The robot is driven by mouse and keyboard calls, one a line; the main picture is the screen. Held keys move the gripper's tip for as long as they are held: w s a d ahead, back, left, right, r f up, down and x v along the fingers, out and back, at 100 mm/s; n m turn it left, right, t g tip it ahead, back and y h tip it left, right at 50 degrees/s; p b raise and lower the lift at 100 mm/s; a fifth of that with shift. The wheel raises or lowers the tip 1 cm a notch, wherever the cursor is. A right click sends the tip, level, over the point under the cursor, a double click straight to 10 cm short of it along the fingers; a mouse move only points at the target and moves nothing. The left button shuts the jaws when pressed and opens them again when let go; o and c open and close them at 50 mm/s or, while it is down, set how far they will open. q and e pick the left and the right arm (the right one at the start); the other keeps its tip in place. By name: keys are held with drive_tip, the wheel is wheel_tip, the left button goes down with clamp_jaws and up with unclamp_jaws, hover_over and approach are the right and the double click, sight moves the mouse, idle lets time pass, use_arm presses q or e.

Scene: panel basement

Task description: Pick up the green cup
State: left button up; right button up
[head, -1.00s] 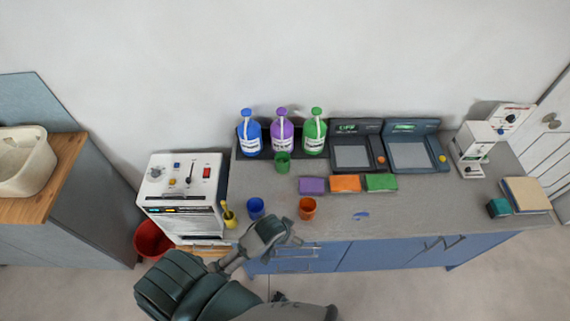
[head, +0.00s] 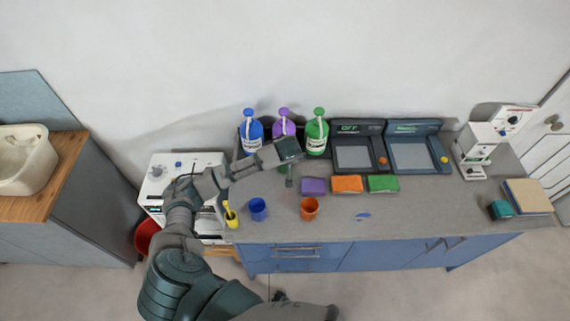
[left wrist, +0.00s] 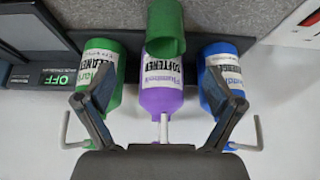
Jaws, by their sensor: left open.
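The green cup (left wrist: 166,28) shows at the top middle of the left wrist view, in front of the purple bottle (left wrist: 162,85). My left gripper (left wrist: 160,104) is open, with its fingers spread to either side and nothing between them. The cup lies beyond the fingertips, roughly centred between them. In the head view the left gripper (head: 289,168) is over the back of the counter and hides most of the cup. My right gripper is in neither view.
Green (head: 316,135) and blue (head: 251,133) bottles flank the purple one. Blue (head: 258,209) and orange (head: 308,208) cups stand nearer the front edge.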

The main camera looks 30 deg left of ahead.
use_arm(q)
drive_tip(key=x, duration=0.5)
drive_tip(key=shift+w+a+f, duration=0.1)
drive_tip(key=shift+a+f, duration=0.15)
drive_tip(key=shift+a, duration=0.15)
drive_tip(key=shift+w+f, duration=0.2)
drive_tip(key=shift+f, duration=0.2)
drive_tip(key=x, duration=0.5)
drive_tip(key=shift+a+r, duration=0.1)
drive_tip(key=shift+s+a, duration=0.15)
drive_tip(key=shift+a, duration=0.05)
drive_tip(key=c, duration=0.6)
drive_tip(key=shift+d, duration=0.1)
drive_tip(key=c, duration=0.8)
drive_tip(key=shift+d, duration=0.1)
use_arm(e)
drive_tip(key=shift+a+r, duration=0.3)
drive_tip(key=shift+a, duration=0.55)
use_arm(q)
drive_tip(key=shift+r, duration=0.1)
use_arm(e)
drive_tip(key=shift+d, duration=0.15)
